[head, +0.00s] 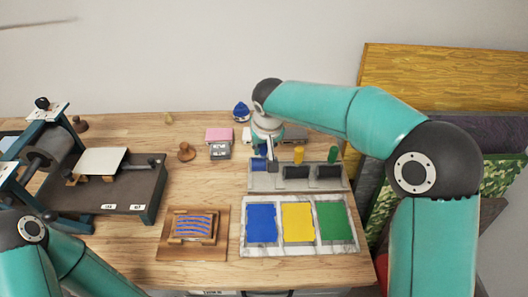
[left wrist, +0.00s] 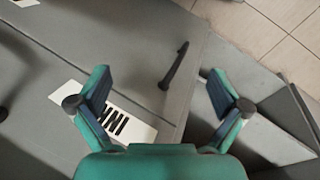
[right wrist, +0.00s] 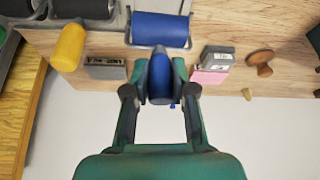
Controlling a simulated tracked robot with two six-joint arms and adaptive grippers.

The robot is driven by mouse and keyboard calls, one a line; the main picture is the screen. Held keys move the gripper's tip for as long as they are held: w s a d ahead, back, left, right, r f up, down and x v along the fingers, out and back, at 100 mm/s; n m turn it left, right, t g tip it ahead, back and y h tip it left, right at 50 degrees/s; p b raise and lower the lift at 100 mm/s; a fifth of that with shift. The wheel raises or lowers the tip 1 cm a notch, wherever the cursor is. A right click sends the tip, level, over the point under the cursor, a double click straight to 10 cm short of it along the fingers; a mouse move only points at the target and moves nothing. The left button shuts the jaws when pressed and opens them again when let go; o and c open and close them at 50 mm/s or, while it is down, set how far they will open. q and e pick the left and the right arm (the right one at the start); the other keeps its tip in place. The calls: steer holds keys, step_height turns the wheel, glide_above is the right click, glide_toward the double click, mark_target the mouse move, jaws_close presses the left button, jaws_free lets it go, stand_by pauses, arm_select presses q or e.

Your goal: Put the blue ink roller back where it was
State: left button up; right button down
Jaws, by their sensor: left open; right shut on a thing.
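The blue ink roller (head: 259,164) is at the left end of the grey roller rack (head: 298,184) in the head view. My right gripper (right wrist: 160,78) is shut on its blue handle (right wrist: 160,70). In the right wrist view its blue drum (right wrist: 160,28) lies beyond the fingertips, by the rack's edge. I cannot tell whether the drum rests in the rack. The yellow-handled roller (head: 298,155) and green-handled roller (head: 333,154) stand in the rack to its right. My left gripper (left wrist: 155,100) is open and empty, above a grey surface with a white label.
The ink tray (head: 242,226) with blue, yellow and green pads lies in front of the rack. A wooden block with a blue pattern (head: 193,226) is to its left. A press (head: 100,190) stands at left. A pink block (head: 219,134) and several small items sit behind.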

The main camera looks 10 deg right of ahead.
mark_target(264, 152)
step_height(264, 152, down, 2)
steer(key=shift+f, duration=0.2)
steer(key=shift+f+b, duration=0.45)
steer(key=shift+b, duration=0.05)
steer(key=c, duration=1)
jaws_free()
steer(key=shift+r, duration=0.1)
steer(key=shift+o, duration=0.2)
